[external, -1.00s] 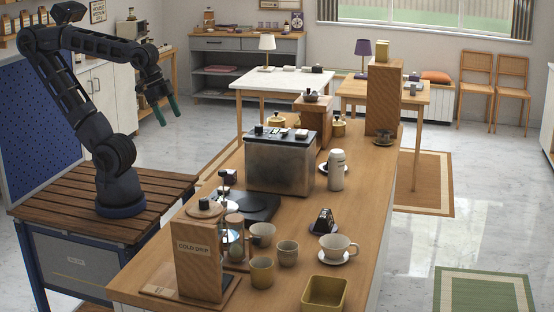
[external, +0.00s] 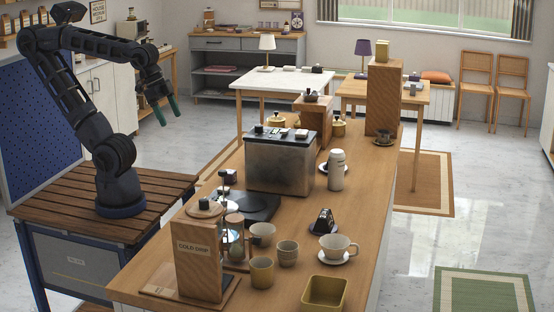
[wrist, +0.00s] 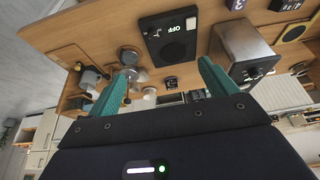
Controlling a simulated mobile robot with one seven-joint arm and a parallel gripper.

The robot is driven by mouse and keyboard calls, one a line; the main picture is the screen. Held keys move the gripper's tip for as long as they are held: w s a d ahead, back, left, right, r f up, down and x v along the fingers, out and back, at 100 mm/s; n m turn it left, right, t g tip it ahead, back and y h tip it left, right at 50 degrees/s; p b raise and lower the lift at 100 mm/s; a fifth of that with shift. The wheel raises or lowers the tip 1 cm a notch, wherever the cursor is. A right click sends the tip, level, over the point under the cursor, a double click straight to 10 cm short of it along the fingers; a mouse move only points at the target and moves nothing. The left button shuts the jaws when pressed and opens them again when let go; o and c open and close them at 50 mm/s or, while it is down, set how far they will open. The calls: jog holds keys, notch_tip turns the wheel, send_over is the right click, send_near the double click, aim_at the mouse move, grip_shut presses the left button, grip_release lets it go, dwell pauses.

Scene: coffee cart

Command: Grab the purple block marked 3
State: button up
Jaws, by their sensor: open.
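A small dark purple block (wrist: 236,4) with a pale mark like a 3 is cut off by the top edge of the wrist view. It lies on the wooden counter, beyond the grey metal box. My gripper (external: 169,113) hangs open and empty, high and to the left of the counter. Its teal fingers (wrist: 163,75) are wide apart in the wrist view, with nothing between them.
The grey metal box (external: 280,165) and black scale (external: 256,207) flank the small block. The cold drip stand (external: 199,258), several cups and a yellow square bowl (external: 325,292) fill the counter's front. A dark item with pale digits (wrist: 284,4) lies near the box.

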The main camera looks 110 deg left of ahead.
jog(key=c, duration=0.3)
jog(key=n+g+h, duration=0.2)
jog(key=n+g, duration=0.3)
jog(key=n, duration=1.3)
send_near(229, 171)
jog(key=shift+s+a, duration=0.1)
jog(key=shift+d+f, duration=0.35)
jog(key=shift+f, duration=1.4)
jog(key=shift+d+f, duration=0.35)
jog(key=shift+f, duration=1.4)
jog(key=shift+d+f, duration=0.3)
jog(key=shift+f, duration=1.4)
